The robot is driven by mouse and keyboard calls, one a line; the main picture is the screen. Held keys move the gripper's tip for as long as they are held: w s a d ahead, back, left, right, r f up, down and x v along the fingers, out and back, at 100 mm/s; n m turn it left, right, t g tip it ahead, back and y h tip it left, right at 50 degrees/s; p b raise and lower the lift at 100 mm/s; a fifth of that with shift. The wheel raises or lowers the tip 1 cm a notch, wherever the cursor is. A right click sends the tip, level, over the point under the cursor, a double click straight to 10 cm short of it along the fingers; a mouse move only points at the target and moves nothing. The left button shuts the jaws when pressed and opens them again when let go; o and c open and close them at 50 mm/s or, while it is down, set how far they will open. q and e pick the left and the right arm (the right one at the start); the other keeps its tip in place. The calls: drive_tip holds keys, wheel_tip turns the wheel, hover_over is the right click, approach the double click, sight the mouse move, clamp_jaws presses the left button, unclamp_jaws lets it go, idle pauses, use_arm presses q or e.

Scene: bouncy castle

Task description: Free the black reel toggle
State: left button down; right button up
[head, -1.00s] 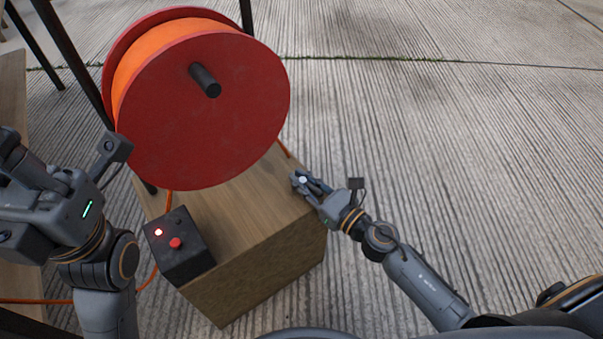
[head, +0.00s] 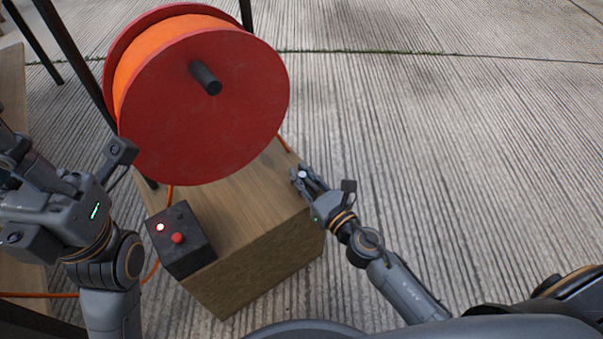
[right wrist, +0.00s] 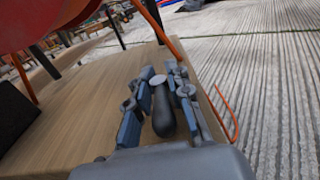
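A black control box (head: 182,255) sits on the wooden block's front-left corner. It has a lit red lamp (head: 160,227), a red button (head: 177,238) and a small dark stub behind them that may be the toggle; its details are too small to tell. My right gripper (head: 305,175) is at the block's right edge, away from the box. In the right wrist view its fingers close on both sides of a dark rounded object (right wrist: 163,115) with a pale end. My left gripper (head: 22,165) is raised at the left edge, its fingers unclear.
A large red reel (head: 205,115) with orange winding stands over the wooden block (head: 235,205). An orange cable (head: 153,272) runs down beside the control box. Dark frame legs rise behind at left. Ribbed concrete floor (head: 450,140) to the right is clear.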

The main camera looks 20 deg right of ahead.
drive_tip(key=shift+o, duration=0.6)
drive_tip(key=shift+s, duration=0.1)
drive_tip(key=v, duration=1.2)
